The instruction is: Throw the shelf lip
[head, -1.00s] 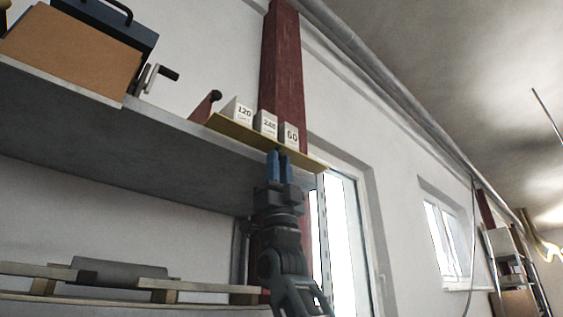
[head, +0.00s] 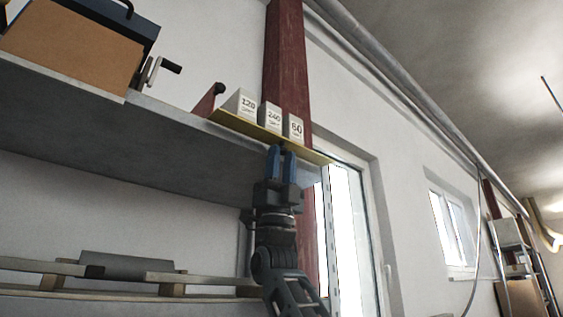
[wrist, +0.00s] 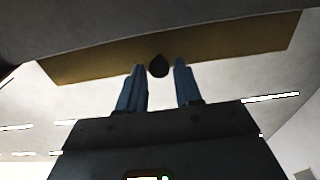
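The shelf lip (head: 228,124) is a yellow strip along the front edge of the high grey shelf, at its right end. It also shows from below as a brownish-yellow band in the wrist view (wrist: 225,42). A dark round knob (wrist: 158,66) is at its lower edge. My gripper (head: 283,149) points up just under the lip. In the wrist view its blue fingers (wrist: 160,68) are apart, with the knob between their tips. I cannot tell whether they touch it. A dark red lever (head: 207,101) rises at the lip's left end.
White blocks marked 120 (head: 241,104), 240 (head: 271,117) and 60 (head: 295,128) stand in a row at the lip. A brown box (head: 72,48) sits left on the shelf (head: 120,140). A dark red column (head: 286,60) rises behind the blocks. Pallet-like boards (head: 190,280) lie below.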

